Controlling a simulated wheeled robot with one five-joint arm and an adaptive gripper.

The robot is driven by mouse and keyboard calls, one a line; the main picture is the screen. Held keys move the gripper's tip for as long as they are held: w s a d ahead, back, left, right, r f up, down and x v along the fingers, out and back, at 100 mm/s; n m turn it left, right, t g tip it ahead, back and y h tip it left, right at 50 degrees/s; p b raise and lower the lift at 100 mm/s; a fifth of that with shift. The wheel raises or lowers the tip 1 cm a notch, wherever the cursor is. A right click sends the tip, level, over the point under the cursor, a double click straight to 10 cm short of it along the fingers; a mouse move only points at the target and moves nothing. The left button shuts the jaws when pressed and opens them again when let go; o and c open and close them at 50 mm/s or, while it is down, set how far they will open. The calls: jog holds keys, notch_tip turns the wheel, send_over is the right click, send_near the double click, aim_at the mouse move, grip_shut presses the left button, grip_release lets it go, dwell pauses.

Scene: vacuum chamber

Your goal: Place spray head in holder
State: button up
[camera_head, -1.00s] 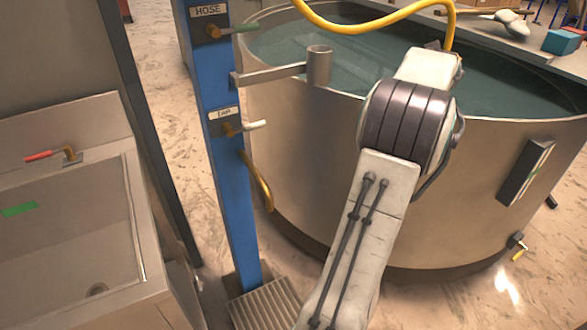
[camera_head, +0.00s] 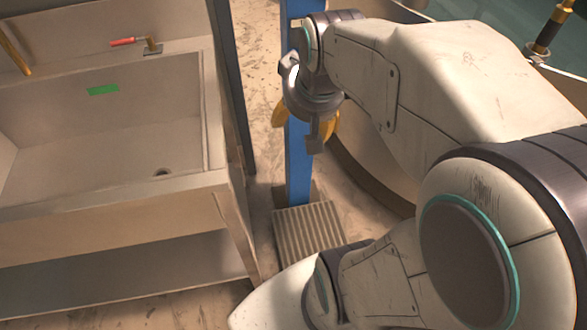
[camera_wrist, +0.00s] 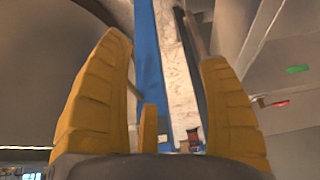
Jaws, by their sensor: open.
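My gripper (camera_head: 306,128) points downward in front of the blue post (camera_head: 299,165) in the head view. In the wrist view its yellow fingers (camera_wrist: 165,50) are spread with nothing held between them. The blue post (camera_wrist: 150,60) shows beyond them. A dark and brass fitting (camera_head: 546,38) at the tank rim, upper right in the head view, looks like the spray head, but it is cut off by the frame. The holder cup on the post's side arm is not visible now; my arm covers that area.
A sink (camera_head: 110,120) with a red-handled tap (camera_head: 135,43) and a green mark stands at left. A ribbed floor plate (camera_head: 308,238) lies at the post's foot. The round water tank (camera_head: 385,180) is largely behind my arm. Open floor shows between sink and post.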

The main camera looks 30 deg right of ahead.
jog(key=s+a+f+n+g, duration=0.1)
jog(key=s+a+f, duration=0.1)
jog(key=s+a, duration=0.2)
jog(key=s+a+f+n+g+y, duration=0.1)
jog(key=s+a+f+n, duration=0.1)
jog(key=s+a, duration=0.2)
jog(key=shift+s+f, duration=0.35)
jog(key=shift+s, duration=0.45)
jog(key=shift+d+r, duration=0.1)
notch_tip(320, 180, up, 9)
jog(key=p, duration=0.8)
jog(key=shift+f, duration=0.2)
jog(key=shift+s, duration=0.1)
